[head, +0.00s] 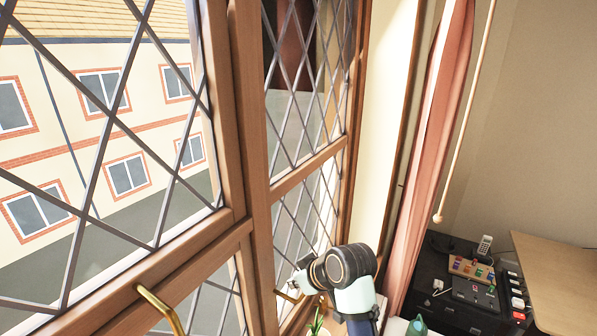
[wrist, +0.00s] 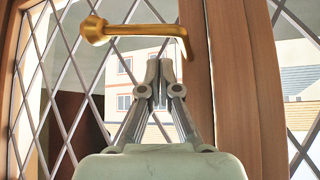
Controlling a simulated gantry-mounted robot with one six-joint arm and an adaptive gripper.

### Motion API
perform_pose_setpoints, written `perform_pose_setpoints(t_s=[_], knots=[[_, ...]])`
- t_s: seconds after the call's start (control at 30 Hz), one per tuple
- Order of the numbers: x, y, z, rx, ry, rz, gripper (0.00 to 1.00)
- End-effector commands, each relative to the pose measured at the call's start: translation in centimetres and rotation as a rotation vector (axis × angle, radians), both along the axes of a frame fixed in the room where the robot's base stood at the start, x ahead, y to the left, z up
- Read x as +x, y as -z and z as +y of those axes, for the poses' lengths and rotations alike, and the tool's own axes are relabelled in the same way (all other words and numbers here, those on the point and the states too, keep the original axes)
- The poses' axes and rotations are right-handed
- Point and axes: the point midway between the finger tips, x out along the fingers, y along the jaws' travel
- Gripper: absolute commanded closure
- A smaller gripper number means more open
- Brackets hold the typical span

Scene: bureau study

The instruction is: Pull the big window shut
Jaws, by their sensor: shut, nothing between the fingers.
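The wood-framed window has diamond-lattice panes. A near left part (head: 110,130) and a right part (head: 300,175) show in the head view; I cannot tell which is the big window or how far it stands open. A brass handle (head: 288,295) is on the right part, and it shows large in the wrist view (wrist: 140,30). My gripper (head: 301,280) is at this handle. In the wrist view my gripper (wrist: 159,72) is shut and empty, its fingertips just below the lever. I cannot tell whether they touch it.
Another brass handle (head: 163,308) is on the left part. A pink curtain (head: 435,150) and a hanging cord (head: 465,110) are right of the window. A dark cabinet (head: 425,290) with small items and a wooden desk (head: 560,285) stand at right. A plant (head: 318,322) is below my gripper.

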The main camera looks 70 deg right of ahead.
Motion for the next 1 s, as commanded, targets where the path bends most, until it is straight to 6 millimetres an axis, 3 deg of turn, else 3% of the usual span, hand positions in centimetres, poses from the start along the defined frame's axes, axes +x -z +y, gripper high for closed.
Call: perform_pose_setpoints(t_s=[1.0], knots=[[0.5,-6.8,-0.2,0.001,-0.001,0.0,1.0]])
